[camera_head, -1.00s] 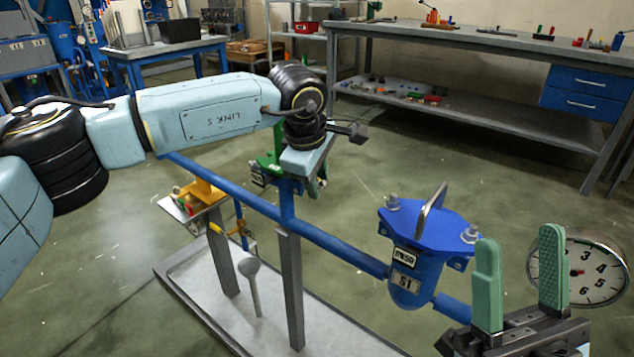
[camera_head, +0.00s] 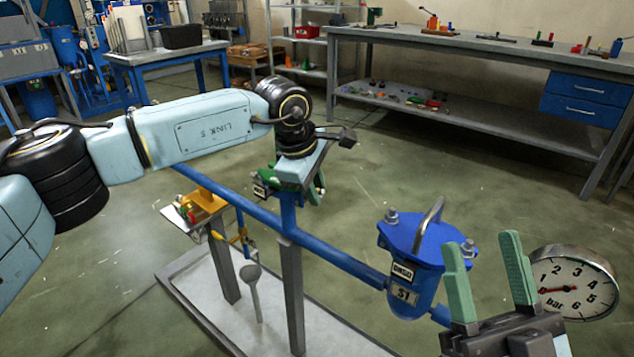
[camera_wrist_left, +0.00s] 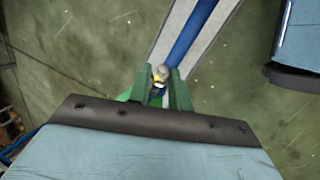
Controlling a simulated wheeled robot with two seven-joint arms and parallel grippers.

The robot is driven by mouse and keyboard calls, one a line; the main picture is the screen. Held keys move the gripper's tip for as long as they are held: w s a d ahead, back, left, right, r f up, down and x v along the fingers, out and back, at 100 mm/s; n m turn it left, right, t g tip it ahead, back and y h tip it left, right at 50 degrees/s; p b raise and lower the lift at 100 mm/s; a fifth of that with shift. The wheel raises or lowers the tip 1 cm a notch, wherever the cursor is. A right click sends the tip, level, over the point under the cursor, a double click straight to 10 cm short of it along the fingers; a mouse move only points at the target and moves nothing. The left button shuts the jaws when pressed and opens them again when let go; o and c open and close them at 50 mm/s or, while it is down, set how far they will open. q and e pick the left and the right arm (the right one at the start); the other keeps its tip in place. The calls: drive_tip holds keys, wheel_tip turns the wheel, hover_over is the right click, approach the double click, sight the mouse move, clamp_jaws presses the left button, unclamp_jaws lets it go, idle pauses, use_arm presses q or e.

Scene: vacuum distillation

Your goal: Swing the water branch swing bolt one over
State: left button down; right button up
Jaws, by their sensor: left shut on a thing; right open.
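The blue strainer housing (camera_head: 416,250) hangs on the blue pipe (camera_head: 335,258) with a lid, a metal handle and swing bolts with nuts (camera_head: 391,216). My left gripper (camera_head: 312,190) is at a green fitting (camera_head: 270,185) on the pipe further left; my arm hides most of it. In the left wrist view my left gripper (camera_wrist_left: 168,90) has its green fingers shut on a rounded metal bolt end (camera_wrist_left: 161,73) above the blue pipe. My right gripper (camera_head: 488,280) is open and empty, right of the strainer housing, fingers pointing up.
A pressure gauge (camera_head: 575,284) stands just right of my right gripper. Grey posts (camera_head: 291,300) rise from a pale tray (camera_head: 190,300). A workbench (camera_head: 480,45) stands behind, with open floor between.

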use_arm(q)
drive_tip(key=shift+w+a+r+h+p, duration=0.15)
drive_tip(key=shift+r+h+p, duration=0.1)
drive_tip(key=shift+h+p, duration=0.2)
drive_tip(key=shift+g, duration=0.3)
use_arm(e)
drive_tip(key=shift+w+a+f+g+h, duration=0.2)
drive_tip(key=shift+w+f+g, duration=0.25)
drive_tip(key=shift+g, duration=0.25)
drive_tip(key=shift+w+a+f+g+h, duration=0.1)
drive_tip(key=shift+w+f+g+h, duration=0.1)
drive_tip(key=shift+w+f+g, duration=0.35)
drive_tip(key=shift+s+r, duration=0.15)
drive_tip(key=shift+r, duration=0.05)
use_arm(q)
drive_tip(key=c, duration=1.5)
unclamp_jaws()
drive_tip(key=shift+c, duration=0.2)
drive_tip(key=shift+r, duration=0.1)
